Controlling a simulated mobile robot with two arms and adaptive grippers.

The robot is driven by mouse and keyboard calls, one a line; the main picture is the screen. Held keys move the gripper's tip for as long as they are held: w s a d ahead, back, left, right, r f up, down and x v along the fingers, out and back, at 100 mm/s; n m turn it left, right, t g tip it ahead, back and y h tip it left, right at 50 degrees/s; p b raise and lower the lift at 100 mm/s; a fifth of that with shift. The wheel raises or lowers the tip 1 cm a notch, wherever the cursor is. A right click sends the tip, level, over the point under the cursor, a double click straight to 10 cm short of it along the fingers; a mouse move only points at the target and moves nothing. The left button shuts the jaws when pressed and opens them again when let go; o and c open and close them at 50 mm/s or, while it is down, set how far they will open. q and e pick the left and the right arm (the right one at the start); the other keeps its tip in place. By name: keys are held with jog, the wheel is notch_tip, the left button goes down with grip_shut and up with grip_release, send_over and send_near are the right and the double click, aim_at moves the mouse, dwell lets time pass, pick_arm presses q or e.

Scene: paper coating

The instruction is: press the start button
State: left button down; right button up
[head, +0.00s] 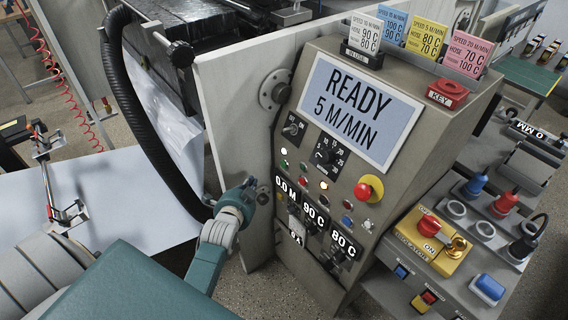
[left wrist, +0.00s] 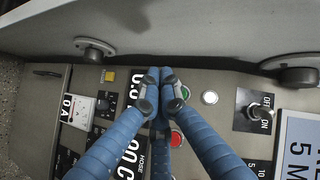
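The grey control panel (head: 335,105) stands in the middle of the head view, with a display reading READY 5 M/MIN (head: 362,108). A small green button (head: 284,163) is on its left side below the rotary switch, with a red button (head: 303,180) nearby. In the left wrist view the green button (left wrist: 184,92) is just right of the fingertips, and the red button (left wrist: 177,138) is below them, partly covered by a finger. My left gripper (head: 250,190) is by the panel's left edge. Its blue fingers (left wrist: 160,82) are together and empty; contact with the panel cannot be told.
A red mushroom button on yellow (head: 368,188) and several knobs are also on the panel. An upright grey plate (head: 232,110) flanks its left side. A side console (head: 440,272) with a yellow box (head: 432,240) is at the right.

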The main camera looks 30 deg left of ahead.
aim_at(284, 164)
pick_arm(q)
jog(key=w+d+b, duration=0.3)
jog(key=w, duration=0.5)
jog(key=shift+d, duration=0.2)
pick_arm(e)
notch_tip(284, 164, down, 4)
jog(key=shift+w+a+r, duration=0.1)
jog(key=shift+a+r, duration=0.05)
jog(key=shift+r, duration=0.1)
dwell(0.9)
pick_arm(q)
jog(key=shift+w, duration=0.15)
jog(key=shift+w+d, duration=0.15)
jog(key=shift+w, duration=0.2)
pick_arm(e)
jog(key=shift+r, duration=0.1)
